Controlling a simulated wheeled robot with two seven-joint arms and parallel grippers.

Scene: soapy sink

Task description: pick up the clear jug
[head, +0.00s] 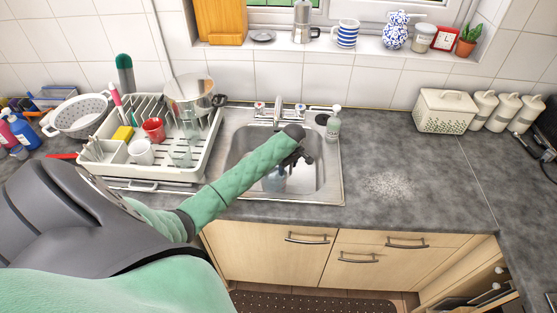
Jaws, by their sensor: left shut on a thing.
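The clear jug (274,181) shows as a bluish see-through shape in the sink basin (324,182), just below my left gripper. My left arm reaches in from the left over the dish rack's front corner and the sink. My left gripper (289,163) is over the basin, shut on the jug. The green forearm and dark wrist hide part of the jug and the jaws. I cannot tell whether the jug touches the basin floor. My right gripper is not in view.
A dish rack (105,171) with a red mug (154,130), a white mug (141,152) and a pot (187,97) stands left of the sink. A soap bottle (333,124) and tap (277,112) are behind it. The counter (385,150) at right is mostly clear, with pale grains.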

